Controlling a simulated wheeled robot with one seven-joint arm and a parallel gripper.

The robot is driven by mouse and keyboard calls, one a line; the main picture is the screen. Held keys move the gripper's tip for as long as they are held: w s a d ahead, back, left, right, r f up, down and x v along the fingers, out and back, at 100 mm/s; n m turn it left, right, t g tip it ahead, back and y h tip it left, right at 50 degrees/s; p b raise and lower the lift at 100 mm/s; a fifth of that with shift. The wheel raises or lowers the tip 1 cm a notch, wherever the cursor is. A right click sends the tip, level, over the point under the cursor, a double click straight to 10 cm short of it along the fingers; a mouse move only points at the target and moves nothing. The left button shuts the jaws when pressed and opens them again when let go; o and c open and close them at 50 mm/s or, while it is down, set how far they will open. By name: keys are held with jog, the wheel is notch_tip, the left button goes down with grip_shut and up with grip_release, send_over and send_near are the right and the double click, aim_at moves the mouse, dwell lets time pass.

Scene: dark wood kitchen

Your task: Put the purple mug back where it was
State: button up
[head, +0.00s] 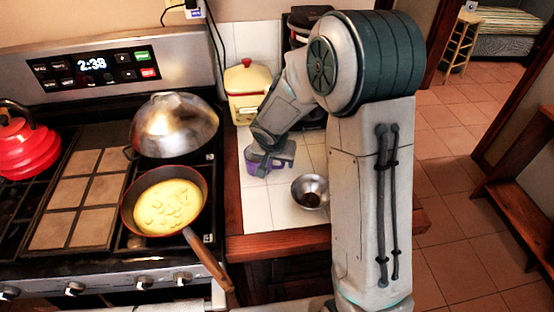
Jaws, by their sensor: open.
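The purple mug (255,163) stands on the white tiled counter (257,212), right of the stove. My gripper (268,160) is at the mug, pointing down over its right side. The jaws are open, with one finger in front of part of the mug. The arm and gripper hide some of the mug's top and right side. I cannot tell from this view whether the fingers touch it.
A metal bowl (310,191) sits on the counter to the right of the mug. On the stove at left are a pan of yellow food (168,205), a domed metal wok (174,125) and a red kettle (24,145). Front counter tiles are clear.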

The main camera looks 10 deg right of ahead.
jog(key=v, duration=1.2)
jog(key=s+d+r+n, duration=0.1)
jog(key=s+d+r, duration=0.1)
jog(key=s, duration=0.5)
jog(key=s+d+r+n+y, duration=0.1)
jog(key=s+d+n, duration=0.1)
jog(key=s, duration=0.5)
jog(key=s+d+r+n+g, duration=0.1)
jog(key=s+d+r, duration=0.1)
jog(key=s+d, duration=0.2)
jog(key=s, duration=0.3)
jog(key=shift+r+n+y, duration=0.3)
